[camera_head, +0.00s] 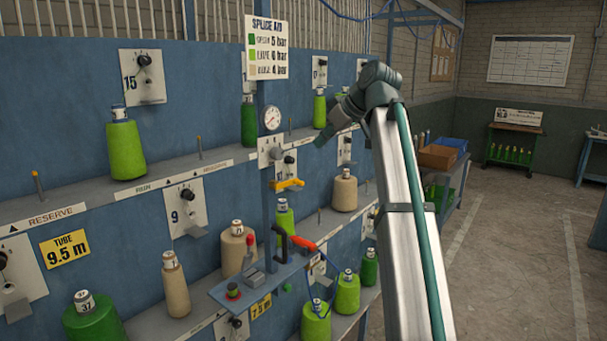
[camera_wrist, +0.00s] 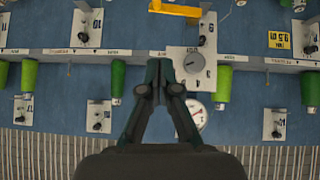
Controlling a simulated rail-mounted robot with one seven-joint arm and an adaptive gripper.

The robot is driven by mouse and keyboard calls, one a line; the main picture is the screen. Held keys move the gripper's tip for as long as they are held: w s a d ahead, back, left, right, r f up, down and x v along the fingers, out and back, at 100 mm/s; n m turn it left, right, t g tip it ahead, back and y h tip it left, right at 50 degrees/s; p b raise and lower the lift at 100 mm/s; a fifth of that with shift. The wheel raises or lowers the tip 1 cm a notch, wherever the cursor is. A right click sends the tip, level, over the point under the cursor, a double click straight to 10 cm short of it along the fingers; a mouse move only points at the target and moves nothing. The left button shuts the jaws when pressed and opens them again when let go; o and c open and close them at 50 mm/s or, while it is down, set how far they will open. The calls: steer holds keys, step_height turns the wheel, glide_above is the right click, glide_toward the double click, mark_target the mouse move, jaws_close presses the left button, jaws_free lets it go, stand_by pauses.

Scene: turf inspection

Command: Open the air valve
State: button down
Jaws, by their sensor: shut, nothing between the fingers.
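A yellow lever (camera_head: 287,184), likely the handle of the air valve, lies roughly level on the blue post below a small grey panel (camera_head: 264,157) with a grey knob. In the wrist view, which looks upside down, the yellow lever (camera_wrist: 175,8) is partly cut off at the top edge. The panel (camera_wrist: 211,58) with its round knob (camera_wrist: 194,62) shows below it. My gripper (camera_wrist: 157,72) is shut and empty, with its tips beside the panel in the picture. In the head view my gripper (camera_head: 325,136) is right of the panel and above the lever.
A round pressure gauge (camera_head: 272,118) and a splice aid sign (camera_head: 266,48) are above the panel. Green and beige yarn cones stand on the shelves around. The floor at right is open.

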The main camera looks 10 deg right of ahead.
steer(key=p, duration=0.4)
glide_above(296, 180)
steer(key=s+d, duration=0.1)
steer(key=s, duration=0.2)
step_height(296, 180, down, 7)
steer(key=shift+w+d+f+p, duration=0.1)
steer(key=shift+d+f+p, duration=0.1)
steer(key=shift+f, duration=0.5)
steer(key=shift+w+d+f+p, duration=0.1)
steer(key=shift+w+f+p, duration=0.05)
steer(key=shift+f, duration=0.55)
steer(key=shift+w+d+f+p, duration=0.1)
steer(key=shift+f+p, duration=0.1)
steer(key=shift+f, duration=0.5)
steer(key=shift+a+f, duration=0.1)
